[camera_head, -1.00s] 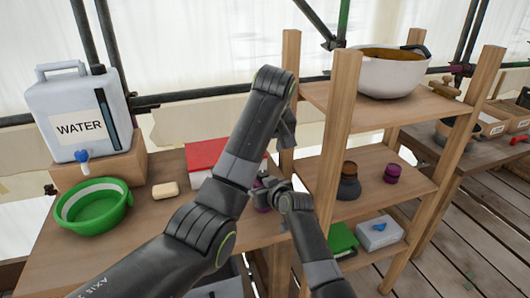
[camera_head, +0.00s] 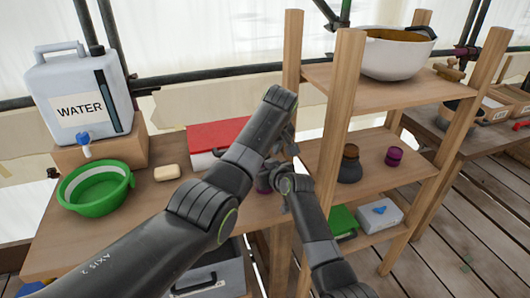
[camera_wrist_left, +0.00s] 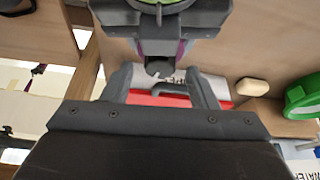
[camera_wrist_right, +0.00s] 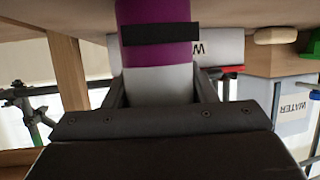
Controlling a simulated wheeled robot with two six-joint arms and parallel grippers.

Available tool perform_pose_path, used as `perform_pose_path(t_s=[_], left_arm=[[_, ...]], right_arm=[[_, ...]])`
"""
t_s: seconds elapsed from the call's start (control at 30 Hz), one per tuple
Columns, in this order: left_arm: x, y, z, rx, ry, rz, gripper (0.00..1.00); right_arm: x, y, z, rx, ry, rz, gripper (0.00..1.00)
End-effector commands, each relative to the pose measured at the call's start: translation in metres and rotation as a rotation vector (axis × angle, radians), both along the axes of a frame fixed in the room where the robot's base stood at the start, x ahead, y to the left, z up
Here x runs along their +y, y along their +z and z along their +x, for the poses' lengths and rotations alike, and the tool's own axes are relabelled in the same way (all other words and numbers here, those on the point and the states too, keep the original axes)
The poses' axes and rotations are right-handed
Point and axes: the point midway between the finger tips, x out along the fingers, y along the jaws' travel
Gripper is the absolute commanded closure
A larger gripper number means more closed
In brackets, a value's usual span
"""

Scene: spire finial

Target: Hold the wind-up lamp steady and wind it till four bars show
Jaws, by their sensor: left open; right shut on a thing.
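The wind-up lamp (camera_wrist_right: 157,50) is a purple and white cylinder with a dark, blank-looking band across its purple part. My right gripper (camera_wrist_right: 158,88) is shut around its white part. In the head view only a bit of the purple lamp (camera_head: 263,187) shows behind my arms. In the left wrist view a dark rounded knob (camera_wrist_left: 158,66), perhaps the lamp's crank, lies near the mouth of my left gripper (camera_wrist_left: 160,88), which is open. Purple edges of the lamp show beside my right gripper there. Whether the left fingers touch the knob cannot be told. No lit bars are visible.
A red-topped box (camera_head: 215,135) and a soap bar (camera_head: 167,172) lie on the table behind my arms. A green basin (camera_head: 95,188) and water container (camera_head: 78,98) stand left. A wooden shelf (camera_head: 345,110) with a pot (camera_head: 395,52) rises close on the right.

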Motion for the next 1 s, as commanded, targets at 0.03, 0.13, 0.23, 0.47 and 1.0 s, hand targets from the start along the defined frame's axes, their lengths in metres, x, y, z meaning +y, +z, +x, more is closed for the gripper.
perform_pose_path(t_s=[0.03,0.13,0.23,0.47,1.0], left_arm=[[0.0011,-0.004,0.0012,0.002,0.001,0.001,0.47],[0.0017,-0.0085,0.0031,0.0,0.0,0.0,0.47],[0.0021,-0.0106,0.0036,0.001,0.0,0.0,0.47],[0.002,-0.0107,0.0037,0.0,0.0,0.0,0.48],[0.0025,-0.0111,0.0036,0.002,-0.057,-0.001,0.92]], right_arm=[[0.0001,-0.0002,0.0,0.0,0.0,0.0,0.75],[0.0001,-0.0003,-0.0001,0.001,0.0,0.0,0.75],[0.0001,-0.0003,-0.0001,0.001,0.0,0.0,0.75],[0.0001,-0.0003,-0.0001,0.001,0.0,0.0,0.75],[-0.0001,-0.0005,0.0,0.001,0.0,0.0,0.75]])
